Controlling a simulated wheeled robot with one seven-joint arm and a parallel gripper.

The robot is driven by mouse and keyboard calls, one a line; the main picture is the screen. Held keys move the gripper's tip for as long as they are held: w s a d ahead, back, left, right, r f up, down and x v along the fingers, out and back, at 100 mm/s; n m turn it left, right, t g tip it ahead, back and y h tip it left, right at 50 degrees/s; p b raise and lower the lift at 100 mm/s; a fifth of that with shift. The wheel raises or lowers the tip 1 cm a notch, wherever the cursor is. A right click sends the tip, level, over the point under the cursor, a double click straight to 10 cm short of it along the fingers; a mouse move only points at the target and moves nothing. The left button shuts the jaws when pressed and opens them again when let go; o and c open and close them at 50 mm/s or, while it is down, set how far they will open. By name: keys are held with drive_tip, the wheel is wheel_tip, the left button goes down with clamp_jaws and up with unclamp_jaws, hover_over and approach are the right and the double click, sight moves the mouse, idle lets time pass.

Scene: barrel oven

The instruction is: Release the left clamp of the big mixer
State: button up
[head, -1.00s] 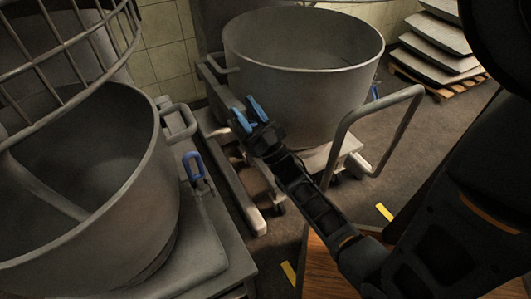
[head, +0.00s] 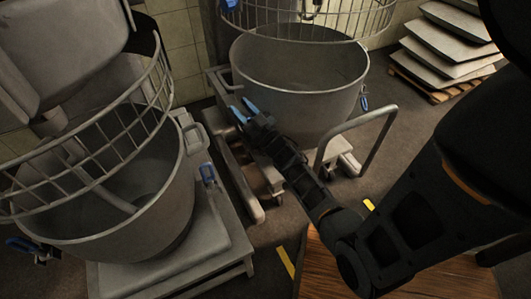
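Two mixers are in view, and I cannot tell for sure which is the big one. The back mixer has a grey bowl (head: 300,85) on a wheeled trolley (head: 235,165), with a blue clamp (head: 364,102) at its right side. No clamp shows clearly at its left side, where my arm and gripper partly cover the view. The left mixer's bowl (head: 150,210) has a blue clamp (head: 207,174) at its right and another blue clamp (head: 22,245) at its lower left. My gripper (head: 243,108), with blue fingertips, is open and appears empty, in front of the back bowl's left side.
A wire guard (head: 310,20) rises above the back bowl, and another guard (head: 75,165) covers the left bowl. A trolley handle (head: 375,135) stands right of my arm. Stacked trays (head: 445,45) lie on a pallet at the back right. A wooden surface (head: 330,270) is in front.

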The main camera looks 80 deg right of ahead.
drive_tip(key=shift+w+d+r+m+g+y+p, duration=0.25)
drive_tip(key=shift+d+g+p, duration=0.2)
drive_tip(key=shift+p, duration=0.95)
drive_tip(key=shift+w+d+r+m+g+y+p, duration=0.15)
drive_tip(key=shift+w+d+r+g+y+p, duration=0.3)
drive_tip(key=shift+p, duration=0.9)
drive_tip(key=p, duration=0.1)
drive_tip(key=g+p, duration=0.1)
drive_tip(key=p, duration=0.1)
drive_tip(key=shift+w+d+f, duration=0.1)
drive_tip(key=shift+d+f, duration=0.15)
drive_tip(key=shift+f, duration=0.15)
drive_tip(key=v, duration=0.8)
drive_tip(key=s+a+r+n+y+p, duration=0.1)
drive_tip(key=s+a+r+y, duration=0.1)
drive_tip(key=a+r, duration=0.3)
drive_tip(key=s+a+r+n+y+p, duration=0.1)
drive_tip(key=s+a+r+p, duration=0.1)
drive_tip(key=a, duration=1.1)
drive_tip(key=s+a+r+n+t+y+p, duration=0.1)
drive_tip(key=s+a+r+y, duration=0.1)
drive_tip(key=s+a+r, duration=0.2)
drive_tip(key=shift+s+a+r+n+y, duration=0.35)
drive_tip(key=shift+a+r, duration=1.45)
drive_tip(key=shift+a, duration=0.85)
drive_tip(key=shift+c, duration=0.2)
